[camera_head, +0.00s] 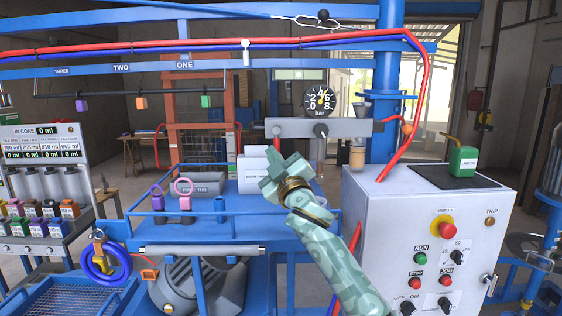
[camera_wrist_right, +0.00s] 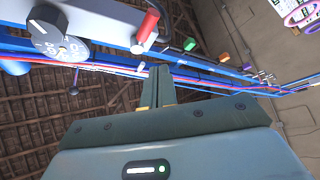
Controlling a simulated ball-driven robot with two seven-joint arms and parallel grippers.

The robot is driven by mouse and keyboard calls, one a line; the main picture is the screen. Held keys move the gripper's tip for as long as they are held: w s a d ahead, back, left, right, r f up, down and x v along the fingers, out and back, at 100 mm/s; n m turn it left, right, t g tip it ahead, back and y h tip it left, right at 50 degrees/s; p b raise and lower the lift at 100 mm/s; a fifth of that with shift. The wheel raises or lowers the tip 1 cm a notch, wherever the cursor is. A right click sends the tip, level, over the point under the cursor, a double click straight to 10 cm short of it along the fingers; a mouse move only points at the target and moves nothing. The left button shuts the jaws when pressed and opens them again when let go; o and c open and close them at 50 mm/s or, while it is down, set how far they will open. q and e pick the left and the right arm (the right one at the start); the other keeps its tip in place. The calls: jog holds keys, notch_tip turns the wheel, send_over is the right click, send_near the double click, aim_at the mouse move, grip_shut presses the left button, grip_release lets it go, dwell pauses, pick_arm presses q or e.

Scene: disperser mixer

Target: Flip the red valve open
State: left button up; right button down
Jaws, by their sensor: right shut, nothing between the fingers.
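The red valve handle (camera_wrist_right: 147,27) is a short red cylinder with a pale end, at the top of the right wrist view. In the head view the small red valve (camera_head: 277,131) sits at the left part of the grey bar (camera_head: 350,127), left of a black knob (camera_head: 321,130). My right gripper (camera_head: 278,163) is shut and empty, just below the valve in the picture. Its fingertips (camera_wrist_right: 160,75) show below the handle in the wrist view, with a visible gap. Whether the valve is open is unclear. My left gripper is out of view.
A pressure gauge (camera_head: 319,100) stands above the bar. A white control cabinet (camera_head: 430,215) is at the right, with a red hose (camera_head: 415,110) running down to it. A blue platform (camera_head: 215,215) with a grey tub (camera_head: 195,184) lies left of my arm.

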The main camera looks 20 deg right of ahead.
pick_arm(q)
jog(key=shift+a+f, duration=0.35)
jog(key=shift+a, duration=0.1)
pick_arm(e)
jog(key=s, duration=0.3)
jog(key=shift+s+a, duration=0.1)
jog(key=shift+s, duration=0.1)
jog(key=shift+a, duration=0.1)
